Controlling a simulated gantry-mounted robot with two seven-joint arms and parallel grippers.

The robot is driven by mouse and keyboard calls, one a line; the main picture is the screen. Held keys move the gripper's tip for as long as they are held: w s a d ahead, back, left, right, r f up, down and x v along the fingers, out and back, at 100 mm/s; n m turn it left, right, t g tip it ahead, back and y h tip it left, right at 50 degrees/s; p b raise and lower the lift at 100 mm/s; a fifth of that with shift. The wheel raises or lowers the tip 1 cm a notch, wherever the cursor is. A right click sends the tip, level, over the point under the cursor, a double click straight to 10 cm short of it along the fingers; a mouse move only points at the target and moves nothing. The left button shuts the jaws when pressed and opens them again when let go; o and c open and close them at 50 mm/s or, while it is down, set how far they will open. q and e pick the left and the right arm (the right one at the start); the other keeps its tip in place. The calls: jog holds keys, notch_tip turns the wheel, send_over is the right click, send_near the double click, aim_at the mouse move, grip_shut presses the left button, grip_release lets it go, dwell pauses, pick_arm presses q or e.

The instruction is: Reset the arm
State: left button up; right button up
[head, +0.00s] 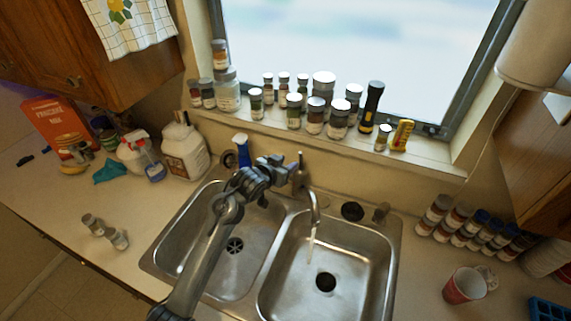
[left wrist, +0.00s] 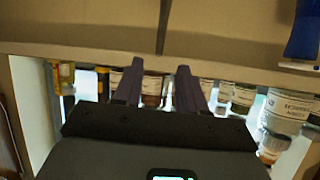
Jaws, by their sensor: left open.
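My left arm reaches up from the bottom of the head view, across the left sink basin. My left gripper (head: 284,165) is at the back of the sink, close to the faucet (head: 312,200) and below the window sill. In the left wrist view its two dark fingers (left wrist: 160,90) stand apart with nothing between them. Sill bottles show behind the fingers there. A blue spray bottle (head: 242,150) stands just behind the arm in the head view. I cannot tell whether the gripper touches the faucet. My right gripper is not in view.
Bottles crowd the window sill (head: 350,146). Cleaning jugs (head: 186,152) stand left of the sink, and two small bottles (head: 105,232) are on the left counter. Spice jars (head: 470,228) and a red cup (head: 464,286) are on the right. The right basin (head: 345,255) is empty.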

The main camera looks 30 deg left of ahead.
pick_arm(q)
jog(key=s+d+f+g+p, duration=0.2)
jog(key=s+f, duration=0.6)
jog(key=s, duration=0.1)
jog(key=s+d+f+g+p, duration=0.1)
jog(key=s+d+f+g, duration=0.15)
jog(key=s+f, duration=0.55)
jog(key=s+d+r+g+p, duration=0.1)
jog(key=s+r, duration=0.3)
jog(key=s, duration=0.7)
jog(key=s+d+r+m+g+p, duration=0.1)
jog(key=s+d+r+g, duration=0.2)
jog(key=s, duration=0.9)
jog(key=shift+d+r+g, duration=0.35)
jog(key=shift+d+g, duration=0.1)
jog(key=shift+d, duration=0.4)
jog(key=shift+s, duration=0.1)
